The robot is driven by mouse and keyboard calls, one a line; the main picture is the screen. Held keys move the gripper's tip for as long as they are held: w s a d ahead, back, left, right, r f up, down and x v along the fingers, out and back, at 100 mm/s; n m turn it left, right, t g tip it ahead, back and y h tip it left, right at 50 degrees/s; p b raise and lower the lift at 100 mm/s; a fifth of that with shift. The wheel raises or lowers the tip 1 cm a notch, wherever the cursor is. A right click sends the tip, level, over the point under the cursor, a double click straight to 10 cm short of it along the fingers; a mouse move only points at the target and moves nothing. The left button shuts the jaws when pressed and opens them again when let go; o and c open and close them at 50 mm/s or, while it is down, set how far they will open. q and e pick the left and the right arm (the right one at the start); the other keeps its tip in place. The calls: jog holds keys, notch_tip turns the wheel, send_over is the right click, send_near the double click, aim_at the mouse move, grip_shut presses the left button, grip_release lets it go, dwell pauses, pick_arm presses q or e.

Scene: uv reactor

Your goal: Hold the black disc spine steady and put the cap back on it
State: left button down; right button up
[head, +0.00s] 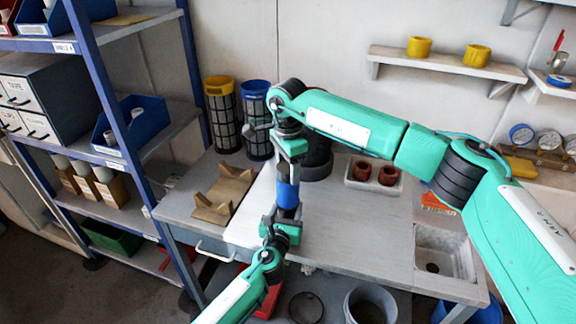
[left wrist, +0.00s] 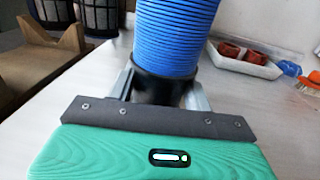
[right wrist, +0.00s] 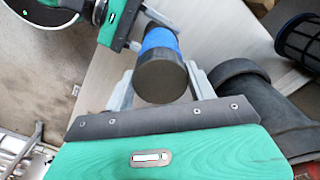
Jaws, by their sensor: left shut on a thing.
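The black disc spine, carrying a blue ribbed stack (head: 288,194), stands roughly upright above the table. My left gripper (head: 281,228) is shut on its black lower end (left wrist: 165,88), which shows between the fingers in the left wrist view. My right gripper (head: 290,150) is at the upper end. In the right wrist view a round dark end face, apparently the cap (right wrist: 160,80), lies between the right fingers with the blue stack behind it. Whether those fingers press on it is unclear. The seam between cap and spine is hidden.
A brown cradle (head: 224,193) lies left on the table. Yellow-topped (head: 221,112) and blue-topped (head: 256,118) mesh cylinders stand behind. A dark housing (right wrist: 245,85) is close beside the right gripper. A white tray (head: 374,188) holds red-brown parts. The table's middle right is clear.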

jog(key=c, duration=0.5)
jog(key=m, duration=0.3)
jog(key=shift+m, duration=0.3)
jog(key=shift+c, duration=0.2)
jog(key=m, duration=1.1)
jog(key=o, duration=1.1)
jog(key=shift+o, duration=0.2)
notch_tip(320, 180, up, 12)
